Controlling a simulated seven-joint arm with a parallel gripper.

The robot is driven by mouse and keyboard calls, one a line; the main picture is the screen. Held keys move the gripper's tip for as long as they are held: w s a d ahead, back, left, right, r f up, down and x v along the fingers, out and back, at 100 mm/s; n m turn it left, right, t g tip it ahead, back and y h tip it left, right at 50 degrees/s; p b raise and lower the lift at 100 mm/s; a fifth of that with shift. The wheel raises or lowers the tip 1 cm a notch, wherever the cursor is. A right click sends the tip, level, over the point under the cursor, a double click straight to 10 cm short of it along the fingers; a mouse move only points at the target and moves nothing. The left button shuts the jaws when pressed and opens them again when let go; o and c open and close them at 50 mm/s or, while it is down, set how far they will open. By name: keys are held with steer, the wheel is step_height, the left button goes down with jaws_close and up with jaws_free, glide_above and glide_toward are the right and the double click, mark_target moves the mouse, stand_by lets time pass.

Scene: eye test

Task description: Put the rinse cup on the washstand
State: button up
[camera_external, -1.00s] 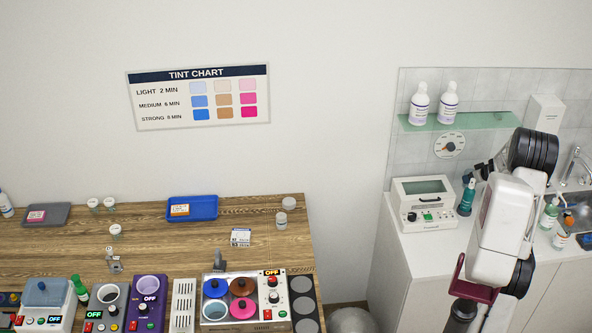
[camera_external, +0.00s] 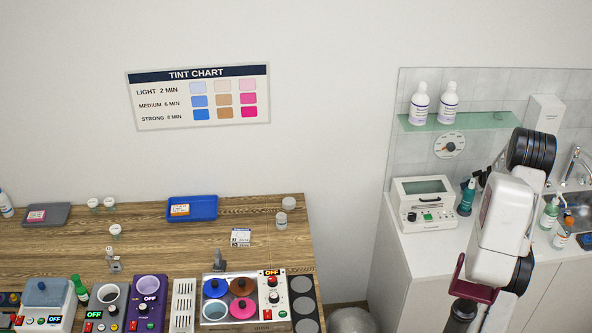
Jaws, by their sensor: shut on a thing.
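The washstand (camera_external: 424,241) is the white counter at the right, with a steel sink (camera_external: 584,214) and a tap (camera_external: 578,163) at its right end. My arm stands in front of it and covers its middle. My gripper's fingers are hidden behind my arm, so their grip does not show. Only a small dark part, probably of my wrist, shows left of my elbow, near the teal bottle (camera_external: 466,198). I cannot make out the rinse cup on the visible parts of the washstand; it may be hidden behind my arm.
A white device with a window (camera_external: 425,205) stands at the counter's left. Small bottles (camera_external: 549,214) stand beside the sink. A glass shelf (camera_external: 480,122) holds two white bottles above. The wooden table (camera_external: 145,238) at left holds trays, jars and devices.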

steer(key=shift+f, duration=0.15)
steer(key=o, duration=1)
steer(key=shift+s+d+r, duration=0.15)
steer(key=shift+s+r, duration=0.25)
steer(key=shift+r, duration=0.2)
steer(key=shift+v, duration=5.4)
steer(key=shift+r, duration=0.1)
